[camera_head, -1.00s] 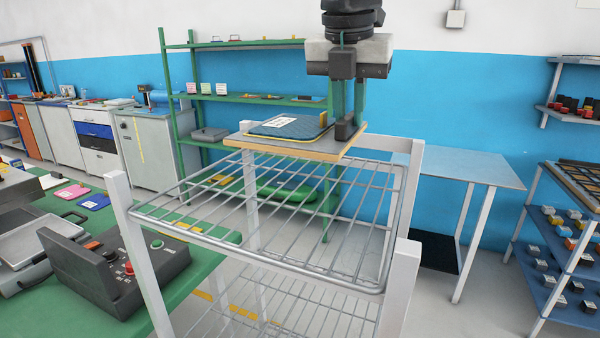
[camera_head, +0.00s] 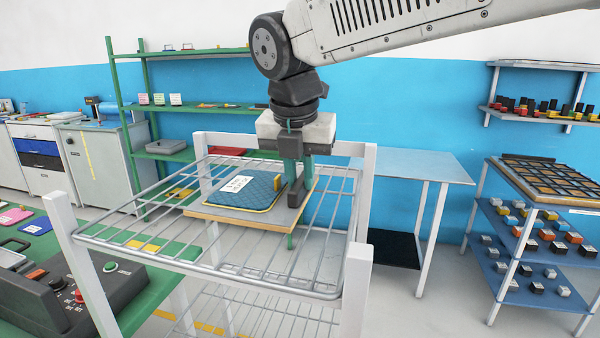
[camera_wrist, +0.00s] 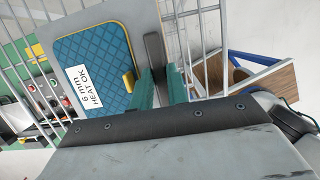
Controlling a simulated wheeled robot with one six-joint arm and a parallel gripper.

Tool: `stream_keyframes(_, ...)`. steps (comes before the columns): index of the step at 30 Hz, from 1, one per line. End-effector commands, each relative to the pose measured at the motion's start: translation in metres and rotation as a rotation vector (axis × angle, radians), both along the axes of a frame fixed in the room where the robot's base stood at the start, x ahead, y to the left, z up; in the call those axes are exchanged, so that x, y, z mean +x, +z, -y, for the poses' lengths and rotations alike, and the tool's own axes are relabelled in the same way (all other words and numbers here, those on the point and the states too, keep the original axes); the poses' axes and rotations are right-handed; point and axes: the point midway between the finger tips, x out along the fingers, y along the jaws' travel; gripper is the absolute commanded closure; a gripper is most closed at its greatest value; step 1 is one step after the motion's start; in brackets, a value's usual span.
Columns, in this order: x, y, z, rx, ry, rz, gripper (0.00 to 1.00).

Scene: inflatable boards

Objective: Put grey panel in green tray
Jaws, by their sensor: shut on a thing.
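The grey panel (camera_head: 285,213) is a flat board with a wood-coloured edge and a dark upright handle (camera_wrist: 153,55). A blue quilted pad (camera_head: 245,190) with a white label lies on it; in the wrist view the label reads "6 mm HEAT OK" on the pad (camera_wrist: 95,60). My gripper (camera_head: 298,184) points down at the panel's right side, shut on the handle. Its green fingers also show in the wrist view (camera_wrist: 160,88). The panel is over the wire rack's top shelf (camera_head: 200,255); I cannot tell whether it touches. I cannot make out a green tray.
The rack's white posts (camera_head: 357,290) rise above its shelf at the corners. A green bench (camera_head: 40,250) with a dark control box (camera_head: 75,295) is at the left. A pale blue table (camera_head: 420,168) stands behind right, beside a blue shelf unit (camera_head: 525,240).

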Motion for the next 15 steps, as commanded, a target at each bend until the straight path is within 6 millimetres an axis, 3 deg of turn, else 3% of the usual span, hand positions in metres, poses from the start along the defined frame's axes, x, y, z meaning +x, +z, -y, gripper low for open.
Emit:
stream_keyframes(2, 0.0001, -0.0022, 0.0, 0.0, 0.0, 0.0, 1.0)
stream_keyframes(3, 0.0, -0.0024, 0.0001, 0.0, 0.0, 0.0, 0.76)
stream_keyframes(5, 0.0, -0.0023, 0.0001, -0.001, 0.0, 0.0, 0.62)
stream_keyframes(15, 0.0, 0.0015, 0.0, 0.0, 0.0, 0.0, 0.62)
